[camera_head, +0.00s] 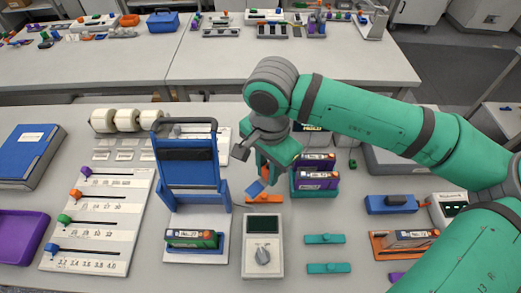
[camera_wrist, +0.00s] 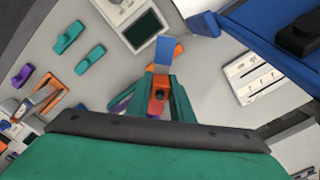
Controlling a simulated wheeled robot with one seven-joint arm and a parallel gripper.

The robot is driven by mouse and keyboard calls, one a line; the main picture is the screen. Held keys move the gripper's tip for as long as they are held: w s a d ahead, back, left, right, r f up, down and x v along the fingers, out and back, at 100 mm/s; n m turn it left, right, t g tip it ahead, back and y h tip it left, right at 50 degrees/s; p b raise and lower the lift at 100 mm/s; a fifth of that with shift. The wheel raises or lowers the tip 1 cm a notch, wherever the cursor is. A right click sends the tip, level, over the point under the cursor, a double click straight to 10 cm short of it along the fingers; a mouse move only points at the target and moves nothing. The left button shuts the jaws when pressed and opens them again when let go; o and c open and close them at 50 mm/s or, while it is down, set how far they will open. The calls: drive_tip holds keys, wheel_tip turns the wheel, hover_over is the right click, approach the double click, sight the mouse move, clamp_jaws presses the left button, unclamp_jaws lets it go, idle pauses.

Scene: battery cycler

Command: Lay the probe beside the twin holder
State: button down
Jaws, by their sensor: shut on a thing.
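My gripper (camera_head: 266,172) is shut on the probe, an orange piece with a flat blue end (camera_head: 256,187), and holds it tilted above the table. In the wrist view the probe's orange body (camera_wrist: 159,106) sits between the two teal fingers, with its blue end (camera_wrist: 163,50) pointing away. The twin holder (camera_head: 301,191) is teal and carries two purple cells (camera_head: 318,180); it stands just right of my gripper in the head view. A low orange piece (camera_head: 264,198) lies on the table below the probe. It shows partly behind the blue end in the wrist view (camera_wrist: 178,50).
A blue lever press (camera_head: 190,198) with a green cell (camera_head: 192,238) stands left of my gripper. A meter with a dial (camera_head: 263,270) lies in front. Two teal bars (camera_head: 324,239) lie to its right. Bare table shows between the bars and the twin holder.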

drive_tip(key=w+f, duration=0.3)
drive_tip(key=w, duration=0.1)
drive_tip(key=w+a+f, duration=0.1)
drive_tip(key=w+f, duration=0.2)
drive_tip(key=w, duration=0.1)
drive_tip(key=w+f, duration=0.3)
drive_tip(key=w, duration=0.2)
drive_tip(key=shift+w+a, duration=0.1)
drive_tip(key=shift+a, duration=0.25)
drive_tip(key=shift+w+f, duration=0.15)
drive_tip(key=shift+f, duration=0.05)
drive_tip(key=f, duration=0.3)
drive_tip(key=shift+w+a+f, duration=0.1)
drive_tip(key=shift+w, duration=0.15)
drive_tip(key=shift+s+f, duration=0.15)
drive_tip(key=shift+f, duration=0.15)
drive_tip(key=c, duration=1.6)
unclamp_jaws()
drive_tip(key=shift+o, duration=0.2)
